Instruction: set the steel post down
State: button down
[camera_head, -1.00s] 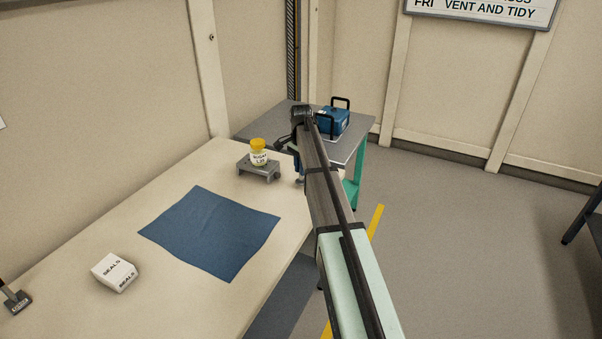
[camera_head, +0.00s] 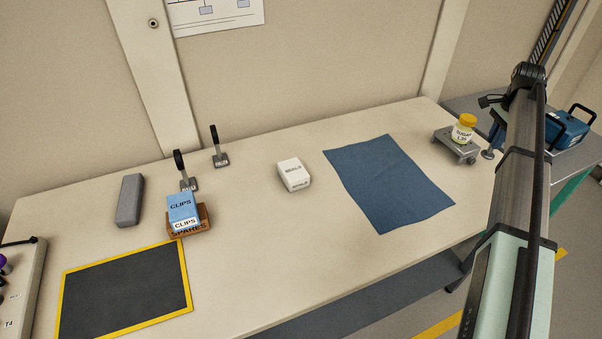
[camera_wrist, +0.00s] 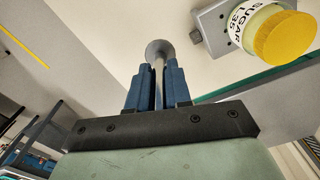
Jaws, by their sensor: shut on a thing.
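My gripper (camera_wrist: 159,80) has blue fingers and is shut on the steel post (camera_wrist: 159,49), a thin grey rod with a round disc at its far end. In the head view, the disc of the post (camera_head: 488,155) shows just left of my arm, near the right end of the pale bench (camera_head: 300,235). My arm hides most of the gripper there. I cannot tell whether the disc touches anything.
A yellow-lidded sugar jar (camera_head: 464,130) stands on a small grey stand (camera_head: 450,147) beside the post. A blue cloth (camera_head: 388,180), a white seals box (camera_head: 293,174), a clips box (camera_head: 182,208) and a yellow-edged black mat (camera_head: 125,290) lie leftward. Bench between them is bare.

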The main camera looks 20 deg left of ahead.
jog(key=s+a+n, duration=0.3)
jog(key=a, duration=1.7)
jog(key=s+a+n, duration=0.3)
jog(key=a, duration=1.7)
jog(key=s+a+n, duration=0.3)
jog(key=s+a, duration=0.9)
jog(key=a, duration=0.4)
jog(key=s+a+n, duration=0.3)
jog(key=s+a, duration=1)
jog(key=a, duration=0.4)
jog(key=shift+w+d+f+n, duration=0.15)
jog(key=shift+f+n, duration=0.35)
jog(key=shift+f, duration=1.1)
jog(key=shift+d+f+n, duration=0.1)
jog(key=shift+f+n, duration=0.4)
jog(key=shift+f, duration=1.15)
jog(key=shift+w+d+f+n, duration=0.15)
jog(key=shift+f+n, duration=0.35)
jog(key=shift+f, duration=1.1)
jog(key=shift+s+f, duration=0.1)
jog(key=shift+f, duration=0.1)
jog(key=c, duration=1.1)
grip_release()
jog(key=shift+o, duration=0.2)
